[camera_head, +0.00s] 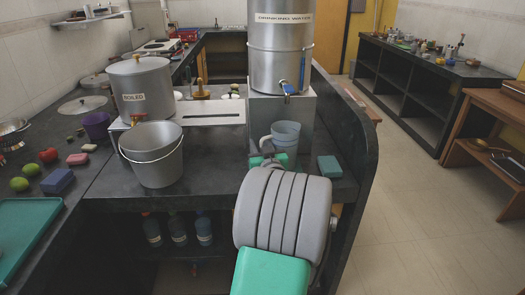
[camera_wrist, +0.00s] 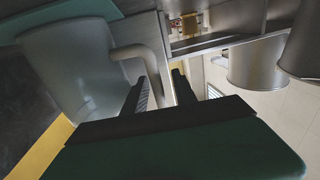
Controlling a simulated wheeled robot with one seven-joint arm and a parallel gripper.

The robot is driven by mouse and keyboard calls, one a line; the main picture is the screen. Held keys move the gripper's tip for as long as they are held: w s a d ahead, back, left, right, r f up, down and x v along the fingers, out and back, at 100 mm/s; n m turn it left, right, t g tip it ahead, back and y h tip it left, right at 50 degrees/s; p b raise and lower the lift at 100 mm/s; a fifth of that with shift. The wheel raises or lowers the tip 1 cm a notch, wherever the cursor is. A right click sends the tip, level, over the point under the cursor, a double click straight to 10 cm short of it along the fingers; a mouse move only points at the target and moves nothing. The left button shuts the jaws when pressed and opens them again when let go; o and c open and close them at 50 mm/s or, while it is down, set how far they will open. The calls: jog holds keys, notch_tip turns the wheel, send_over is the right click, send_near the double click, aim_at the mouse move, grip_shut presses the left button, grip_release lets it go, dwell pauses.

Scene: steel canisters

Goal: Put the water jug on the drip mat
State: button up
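The water jug (camera_head: 285,136) is a translucent blue-grey vessel with a side handle. It stands upright under the drinking-water tap; in the wrist view (camera_wrist: 75,70) it fills the upper left, upside down. My gripper (camera_head: 268,158) is at the jug's handle side, mostly behind my arm in the head view. In the wrist view its fingers (camera_wrist: 160,82) are apart, on either side of the handle (camera_wrist: 140,52), and a gap shows beside one finger. The drip mat may be the teal piece (camera_head: 330,166) right of the jug; I cannot tell how far it extends.
The steel drinking-water canister (camera_head: 281,58) with its tap stands on a grey block directly behind the jug. A grey bucket (camera_head: 152,153) and the boiled-water pot (camera_head: 142,88) are to the left. The raised dark counter edge (camera_head: 352,130) closes off the right side.

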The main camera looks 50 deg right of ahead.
jog(key=b+v, duration=0.1)
jog(key=v, duration=1.1)
jog(key=w+a+f+n+g+y, duration=0.25)
jog(key=w+a+f+y, duration=0.3)
jog(key=a, duration=0.55)
jog(key=w+a+f+n+g+y, duration=0.1)
jog(key=w+a+f+n+y, duration=0.3)
jog(key=w+a, duration=0.5)
jog(key=s+a+f+g, duration=0.2)
jog(key=s+a+g, duration=0.2)
jog(key=s+a, duration=0.3)
jog(key=s+a+f+n+g+y, duration=0.1)
jog(key=s+a+g, duration=0.3)
jog(key=a, duration=0.9)
jog(key=s, duration=0.3)
jog(key=shift+s+a+f, duration=0.3)
jog(key=shift+s+f, duration=0.05)
jog(key=shift+s, duration=0.05)
jog(key=shift+y, duration=0.25)
